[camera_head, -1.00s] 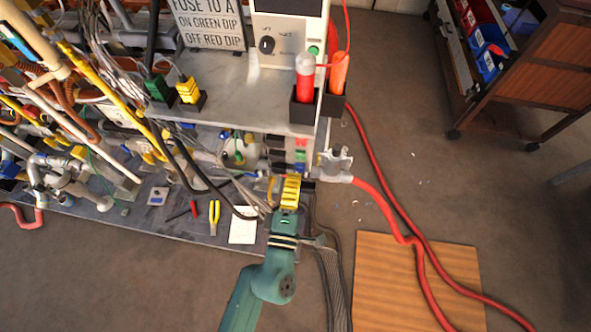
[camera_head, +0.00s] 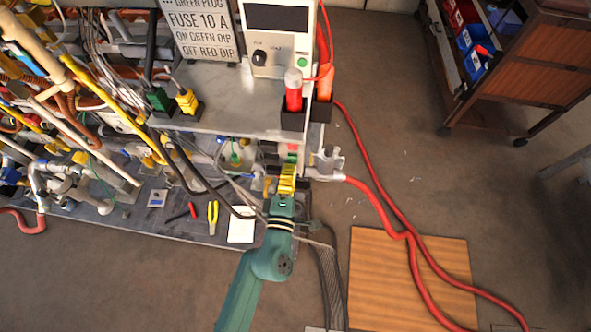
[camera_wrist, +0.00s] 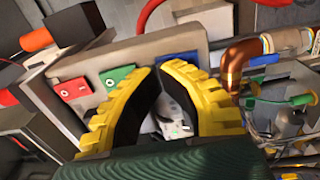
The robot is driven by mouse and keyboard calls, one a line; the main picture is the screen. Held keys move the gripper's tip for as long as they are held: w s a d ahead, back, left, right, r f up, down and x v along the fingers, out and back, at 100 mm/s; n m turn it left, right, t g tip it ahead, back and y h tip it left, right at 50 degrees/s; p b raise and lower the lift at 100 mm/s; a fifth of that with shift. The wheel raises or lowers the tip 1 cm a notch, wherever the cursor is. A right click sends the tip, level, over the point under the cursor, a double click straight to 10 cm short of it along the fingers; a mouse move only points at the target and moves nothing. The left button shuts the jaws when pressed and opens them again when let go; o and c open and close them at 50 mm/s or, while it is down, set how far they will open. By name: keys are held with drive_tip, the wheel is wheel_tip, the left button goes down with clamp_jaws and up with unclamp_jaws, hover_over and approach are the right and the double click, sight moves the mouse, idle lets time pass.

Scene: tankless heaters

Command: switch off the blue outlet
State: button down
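A blue outlet block (camera_wrist: 185,60) is on a pale panel in the wrist view. The yellow fingers of my gripper (camera_wrist: 158,69) reach up to the panel, with the tips almost together between the green and blue blocks. The right fingertip overlaps the lower part of the blue block, and I cannot tell whether it touches. No object is held between the fingers. In the head view my gripper (camera_head: 288,168) is at the lower shelf's right end and hides the blue block.
A green block (camera_wrist: 117,75) and a red block (camera_wrist: 75,89) sit left of the blue one. A copper pipe (camera_wrist: 238,62) is close on the right. In the head view a red hose (camera_head: 375,200) runs to the right of my gripper. Open floor is beyond it.

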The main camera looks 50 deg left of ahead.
drive_tip(key=r+p+v, duration=0.2)
drive_tip(key=p+v, duration=0.1)
drive_tip(key=v, duration=1.1)
drive_tip(key=shift+r, duration=0.1)
